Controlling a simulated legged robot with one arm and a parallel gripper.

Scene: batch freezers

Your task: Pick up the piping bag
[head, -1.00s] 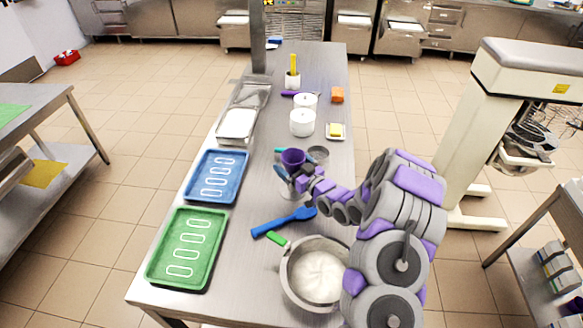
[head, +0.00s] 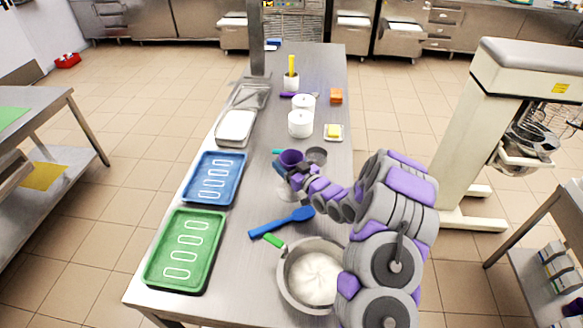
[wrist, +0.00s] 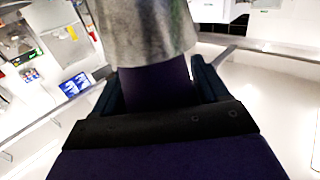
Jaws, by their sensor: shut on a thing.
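My gripper (head: 286,171) comes from the right and is shut on the bag. In the wrist view, the bag's purple band (wrist: 158,88) lies between the two dark fingers, with its grey part (wrist: 145,32) beyond. The far finger is partly hidden. I cannot tell whether the bag's lower end touches the table.
A grey round tin (head: 316,155) stands close right of the bag. White pots (head: 300,125), a butter dish (head: 333,132), a blue tray (head: 213,177), a green tray (head: 186,250), a blue spatula (head: 282,223) and a mixing bowl (head: 311,276) surround it on the table.

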